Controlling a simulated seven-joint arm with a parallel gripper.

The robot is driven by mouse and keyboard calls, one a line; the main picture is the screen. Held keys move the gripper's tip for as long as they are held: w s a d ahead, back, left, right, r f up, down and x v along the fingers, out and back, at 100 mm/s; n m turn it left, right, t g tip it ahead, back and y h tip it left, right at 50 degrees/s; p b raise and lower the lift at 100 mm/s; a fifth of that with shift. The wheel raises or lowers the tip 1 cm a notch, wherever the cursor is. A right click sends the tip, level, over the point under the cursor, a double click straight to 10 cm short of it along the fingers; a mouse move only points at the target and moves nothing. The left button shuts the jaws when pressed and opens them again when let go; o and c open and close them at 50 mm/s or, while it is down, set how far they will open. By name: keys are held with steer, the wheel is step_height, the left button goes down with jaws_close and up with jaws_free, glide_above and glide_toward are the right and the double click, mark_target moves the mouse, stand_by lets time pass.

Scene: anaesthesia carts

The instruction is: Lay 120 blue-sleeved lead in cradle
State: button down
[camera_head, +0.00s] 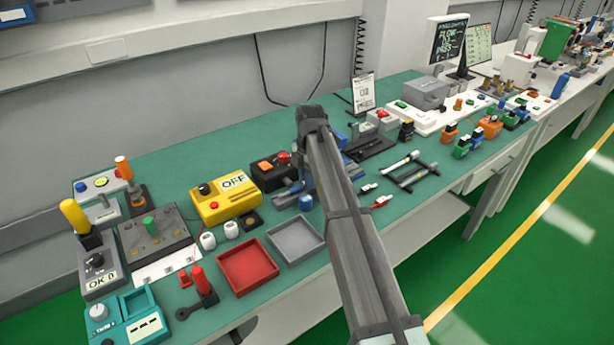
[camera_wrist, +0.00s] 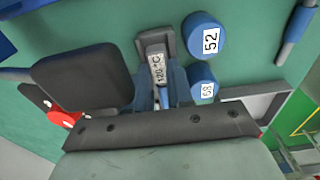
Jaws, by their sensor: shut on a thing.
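In the wrist view, my gripper (camera_wrist: 150,92) reaches in from the bottom, shut on a blue piece (camera_wrist: 172,84) that is mostly hidden by the dark finger and the gripper body. I take this for the blue sleeve of the lead. A grey bracket-like piece (camera_wrist: 152,40) with a "120 °C" label lies just beyond the grip. I cannot tell whether it belongs to the lead or to the cradle. Blue round caps marked 52 (camera_wrist: 204,38) and 58 (camera_wrist: 202,84) stand close to its right. In the head view, my arm covers most of the gripper and the grip.
In the head view, a grey tray (camera_head: 295,257) and a red tray (camera_head: 247,284) lie at the front edge. A yellow OFF box (camera_head: 225,203) stands left of the arm. A black rack (camera_head: 411,183) and red-tipped connector (camera_head: 380,202) are right.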

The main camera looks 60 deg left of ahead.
stand_by(0.4)
steer(key=c, duration=0.9)
jaws_free()
steer(key=r, duration=1.3)
steer(key=shift+w+r, duration=0.35)
steer(key=shift+r, duration=0.05)
